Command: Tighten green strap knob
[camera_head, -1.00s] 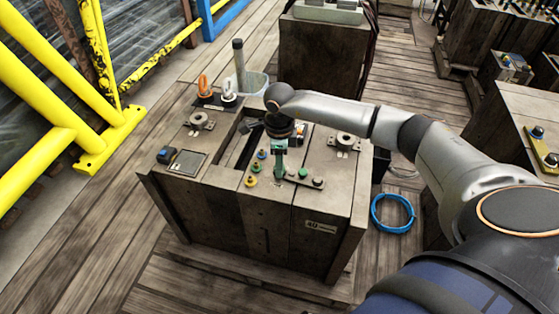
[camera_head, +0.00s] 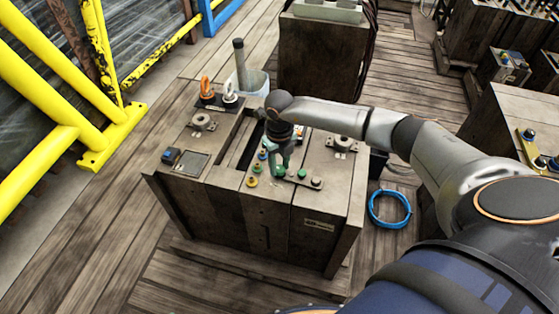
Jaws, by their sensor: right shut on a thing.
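My right gripper (camera_head: 280,171) reaches down from above onto the top of the wooden-sided mould block (camera_head: 262,222). Its two greenish fingers are shut on a small green knob at the left end of a short strap, and they mostly hide it. Another green knob (camera_head: 302,173) and a grey knob (camera_head: 316,183) stand clear to the right of the fingers. A yellow knob (camera_head: 252,182) and a green one (camera_head: 257,169) stand to the left. A blue knob (camera_head: 263,155) is behind them. My left gripper is out of view.
Orange (camera_head: 206,87) and white (camera_head: 230,93) lifting eyes, a clear tub (camera_head: 255,82) and a dark post (camera_head: 240,62) stand at the block's back. Yellow railings (camera_head: 50,90) stand at left.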

